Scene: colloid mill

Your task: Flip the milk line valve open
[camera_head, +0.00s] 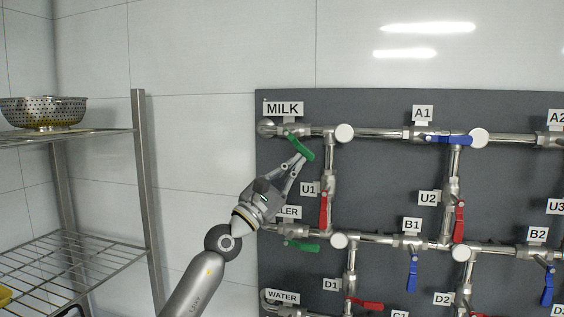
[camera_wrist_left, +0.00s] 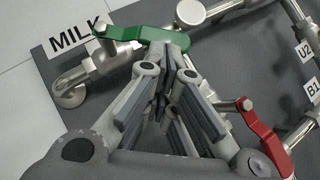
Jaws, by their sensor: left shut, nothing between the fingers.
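The milk line valve has a green handle (camera_head: 303,149) below the MILK label (camera_head: 284,108), on the top pipe at the panel's left end. The handle slants down to the right, at an angle to the pipe. My left gripper (camera_head: 301,163) is at the handle's lower end, with its fingers shut and nothing between them. In the left wrist view the green handle (camera_wrist_left: 147,34) lies just beyond the fingertips (camera_wrist_left: 168,52). I cannot tell if they touch it. My right gripper is not in view.
A dark panel (camera_head: 385,195) carries pipes with red, blue and other green handles. The red U1 handle (camera_head: 324,210) hangs right of my left gripper. A lower green handle (camera_head: 301,246) is below it. A wire shelf rack (camera_head: 141,190) with a colander (camera_head: 43,112) stands left.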

